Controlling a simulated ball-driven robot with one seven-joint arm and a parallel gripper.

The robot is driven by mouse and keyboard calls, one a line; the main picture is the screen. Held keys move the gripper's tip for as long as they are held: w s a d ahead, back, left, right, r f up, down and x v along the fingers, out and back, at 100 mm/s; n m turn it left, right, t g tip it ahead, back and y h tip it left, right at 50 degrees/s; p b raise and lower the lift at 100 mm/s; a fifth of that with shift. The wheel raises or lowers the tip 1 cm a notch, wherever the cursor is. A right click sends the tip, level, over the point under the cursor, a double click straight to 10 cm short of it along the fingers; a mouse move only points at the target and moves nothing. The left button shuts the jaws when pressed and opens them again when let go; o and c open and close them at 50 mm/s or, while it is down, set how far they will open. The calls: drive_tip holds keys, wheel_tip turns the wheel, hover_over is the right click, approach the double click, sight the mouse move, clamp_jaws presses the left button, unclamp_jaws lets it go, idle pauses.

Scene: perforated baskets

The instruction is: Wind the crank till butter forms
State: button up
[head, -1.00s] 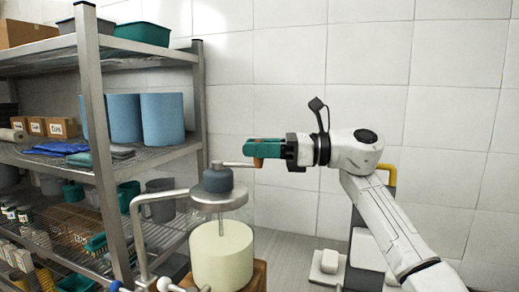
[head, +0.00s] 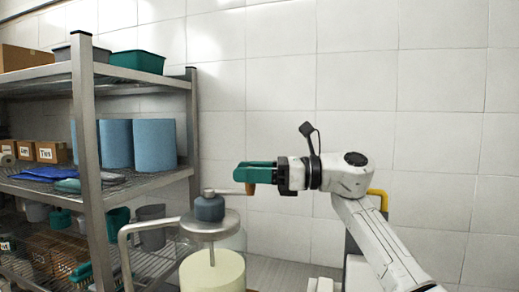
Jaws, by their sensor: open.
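The churn stands left of centre in the head view, with a round metal lid (head: 213,229), a dark blue-grey hub (head: 210,208) and pale yellow contents (head: 212,272) in a clear jar. A thin metal crank arm (head: 228,192) reaches right from the hub to a small brown wooden handle (head: 250,188). My gripper (head: 256,173), with green fingers, is open at the handle. The handle's upper part is hidden by the fingers, so I cannot tell whether they touch it. The churn's bottom is out of frame.
A metal shelf rack (head: 88,150) with blue cylinders (head: 154,145), boxes and bins stands at the left. A bent metal tube (head: 125,245) runs beside the churn's lid. A tiled wall (head: 350,75) is behind. The space above my gripper is clear.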

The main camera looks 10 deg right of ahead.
wheel_tip(320, 180, up, 3)
drive_tip(key=shift+f+b, duration=0.2)
drive_tip(key=shift+b, duration=0.2)
drive_tip(key=s+d+r+b, duration=0.1)
drive_tip(key=s+r+b, duration=0.2)
drive_tip(key=s+r, duration=0.6)
drive_tip(key=s, duration=0.5)
drive_tip(key=shift+d+r, duration=0.3)
drive_tip(key=shift+r, duration=0.1)
